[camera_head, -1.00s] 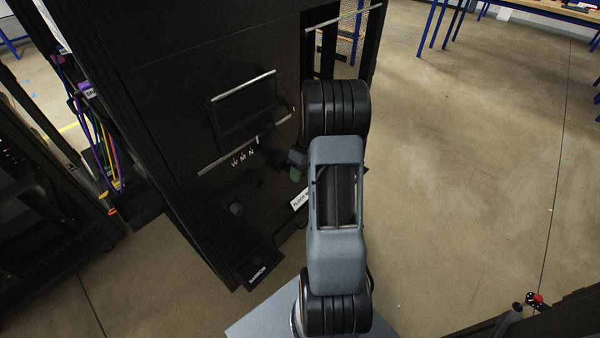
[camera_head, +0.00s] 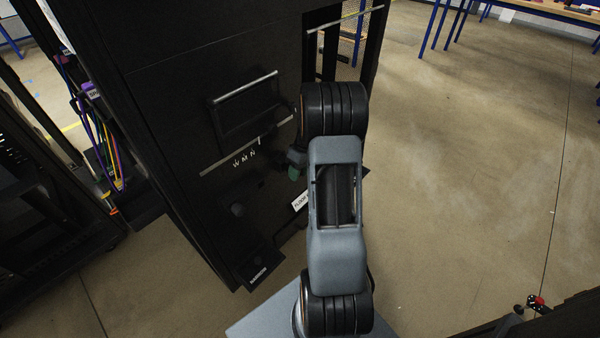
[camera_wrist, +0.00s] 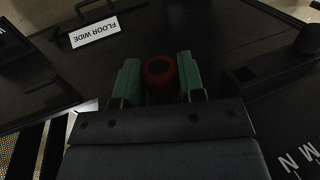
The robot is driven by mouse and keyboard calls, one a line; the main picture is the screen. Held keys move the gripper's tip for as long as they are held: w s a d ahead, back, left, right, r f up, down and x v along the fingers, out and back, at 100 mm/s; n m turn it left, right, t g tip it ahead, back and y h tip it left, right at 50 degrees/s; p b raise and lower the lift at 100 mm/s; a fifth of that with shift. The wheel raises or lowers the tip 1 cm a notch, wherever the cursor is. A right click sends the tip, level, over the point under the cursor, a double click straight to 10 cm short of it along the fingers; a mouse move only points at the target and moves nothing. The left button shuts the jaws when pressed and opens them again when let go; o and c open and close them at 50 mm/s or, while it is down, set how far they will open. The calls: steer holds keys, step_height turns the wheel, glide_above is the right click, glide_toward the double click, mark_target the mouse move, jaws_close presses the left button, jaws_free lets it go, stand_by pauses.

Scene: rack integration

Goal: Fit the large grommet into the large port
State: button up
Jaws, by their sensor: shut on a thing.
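My gripper (camera_wrist: 160,82) has green fingers, which stand on either side of a red ring-shaped piece with a dark centre, the grommet (camera_wrist: 160,70). The fingers are shut on it. In the head view my gripper (camera_head: 295,170) shows only as a small green and grey part left of my arm, close to the black rack panel (camera_head: 170,110). The grommet cannot be made out there. I cannot pick out the large port for certain in either view. The grommet and fingers hide part of the panel in the wrist view.
A label reading FLOOR WIDE (camera_wrist: 95,32) is near a black handle. A dark knob-like part (camera_wrist: 240,76) is at right, near white letters (camera_wrist: 300,160). A silver-edged handle (camera_head: 244,87) is higher on the panel. Open floor (camera_head: 470,170) lies to the right.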

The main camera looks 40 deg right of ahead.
steer(key=shift+w+a, duration=0.25)
steer(key=shift+w, duration=1)
steer(key=shift+w+r, duration=0.2)
steer(key=shift+s, duration=0.2)
steer(key=shift+s+d+f, duration=0.1)
steer(key=shift+s+d, duration=0.05)
steer(key=shift+s, duration=0.55)
steer(key=shift+s+d+f, duration=0.1)
steer(key=shift+s+d, duration=0.05)
steer(key=shift+s, duration=0.5)
steer(key=shift+w+a, duration=0.15)
steer(key=shift+w, duration=0.5)
steer(key=shift+w+a, duration=0.15)
steer(key=shift+w, duration=0.5)
stand_by(1.1)
steer(key=shift+w+r, duration=0.2)
stand_by(0.4)
steer(key=o, duration=1.2)
steer(key=shift+w+p, duration=0.1)
steer(key=shift+p, duration=0.2)
